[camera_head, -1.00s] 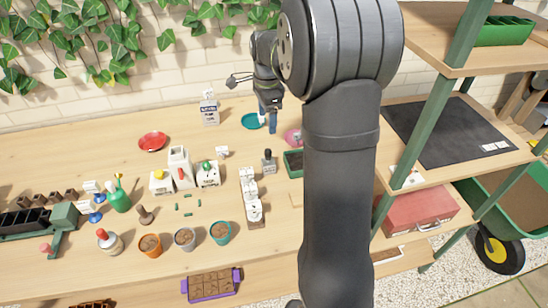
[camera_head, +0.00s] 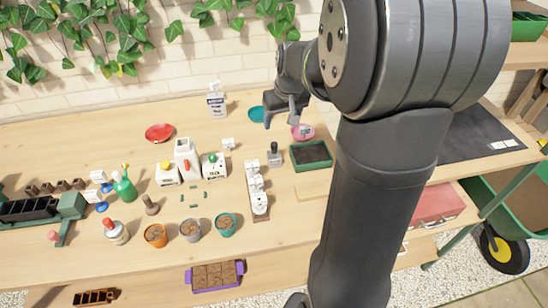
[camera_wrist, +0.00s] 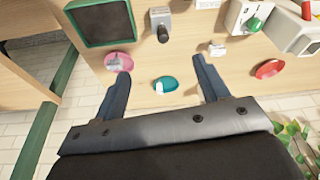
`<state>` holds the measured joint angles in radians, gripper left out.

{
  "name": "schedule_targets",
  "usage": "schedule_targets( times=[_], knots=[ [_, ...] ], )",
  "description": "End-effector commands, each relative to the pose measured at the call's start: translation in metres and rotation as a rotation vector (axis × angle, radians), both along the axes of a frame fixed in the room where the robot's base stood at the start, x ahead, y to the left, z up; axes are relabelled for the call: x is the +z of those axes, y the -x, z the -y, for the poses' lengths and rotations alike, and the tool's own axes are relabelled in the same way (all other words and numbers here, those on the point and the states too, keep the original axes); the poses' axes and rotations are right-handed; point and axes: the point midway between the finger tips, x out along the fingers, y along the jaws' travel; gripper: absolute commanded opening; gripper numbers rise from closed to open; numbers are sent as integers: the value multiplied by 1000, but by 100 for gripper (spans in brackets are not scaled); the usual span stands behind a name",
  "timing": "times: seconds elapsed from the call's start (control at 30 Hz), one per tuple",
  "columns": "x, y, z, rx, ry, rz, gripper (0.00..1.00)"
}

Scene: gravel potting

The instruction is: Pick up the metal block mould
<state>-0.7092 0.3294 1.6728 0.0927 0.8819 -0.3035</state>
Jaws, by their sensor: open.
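The metal block mould (camera_head: 274,156), a small grey block with a dark upright handle, stands on the bench left of the green tray. In the wrist view it (camera_wrist: 160,22) stands near the top edge, beyond my fingertips. My gripper (camera_head: 281,114) is open and empty above the back of the bench, behind the mould and apart from it. In the wrist view my gripper (camera_wrist: 160,72) has its two fingers spread wide, with the teal saucer (camera_wrist: 165,84) showing between them.
The soil-filled green tray (camera_head: 311,153) is close right of the mould, and a pink saucer (camera_head: 302,132) lies behind it. A small white label block (camera_head: 228,144) and white containers (camera_head: 187,160) stand to the left. White pieces on a wooden strip (camera_head: 256,190) lie in front.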

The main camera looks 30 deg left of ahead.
Motion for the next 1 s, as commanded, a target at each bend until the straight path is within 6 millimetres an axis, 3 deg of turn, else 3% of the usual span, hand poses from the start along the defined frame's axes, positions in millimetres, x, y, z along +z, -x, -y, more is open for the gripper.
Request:
schedule_targets(
  times=[0.17, 0.6, 1.0],
  knots=[
    [-18, -2, -3, 21, 4, 3, 68],
    [-100, -14, -23, 19, 4, 2, 68],
    [-130, -19, -32, 20, 3, 3, 68]
  ],
)
